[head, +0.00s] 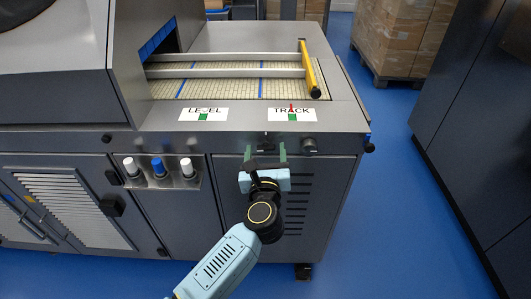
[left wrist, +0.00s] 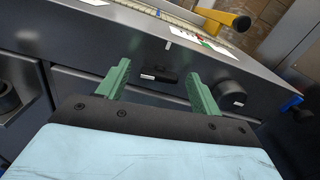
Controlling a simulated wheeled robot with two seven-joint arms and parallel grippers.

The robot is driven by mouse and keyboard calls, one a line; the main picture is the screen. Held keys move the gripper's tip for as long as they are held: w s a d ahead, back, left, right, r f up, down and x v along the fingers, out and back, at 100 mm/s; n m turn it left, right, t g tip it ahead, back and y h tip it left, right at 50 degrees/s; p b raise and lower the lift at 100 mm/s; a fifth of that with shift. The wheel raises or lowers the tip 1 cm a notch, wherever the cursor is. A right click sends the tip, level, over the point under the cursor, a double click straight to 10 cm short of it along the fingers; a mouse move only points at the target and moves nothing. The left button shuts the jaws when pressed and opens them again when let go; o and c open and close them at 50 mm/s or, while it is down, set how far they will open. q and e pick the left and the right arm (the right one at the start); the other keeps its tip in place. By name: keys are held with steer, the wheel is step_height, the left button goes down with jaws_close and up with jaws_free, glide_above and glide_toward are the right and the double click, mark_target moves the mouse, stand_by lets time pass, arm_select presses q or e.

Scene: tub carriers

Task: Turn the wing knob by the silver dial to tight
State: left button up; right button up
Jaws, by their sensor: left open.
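A round dial with a grey face (head: 309,145) sits on the front edge of the machine, below the TRACK label; it also shows right of my fingers in the left wrist view (left wrist: 231,94). To its left is a small dark wing knob (left wrist: 168,77), with a small white mark beside it. My left gripper (head: 265,154) is open, its two green fingers pointing at the machine front. In the left wrist view the wing knob appears between the fingertips, which look apart from it. In the head view the knob is small and partly hidden by the gripper. My right gripper is not in view.
LEVEL (head: 203,114) and TRACK (head: 291,114) labels lie on the top edge. White and blue knobs (head: 158,167) sit in a recess to the left. A grey cabinet (head: 475,120) stands right, across blue floor.

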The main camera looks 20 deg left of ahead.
arm_select(q)
steer(key=shift+c, duration=0.2)
steer(key=c, duration=1)
steer(key=shift+o, duration=0.2)
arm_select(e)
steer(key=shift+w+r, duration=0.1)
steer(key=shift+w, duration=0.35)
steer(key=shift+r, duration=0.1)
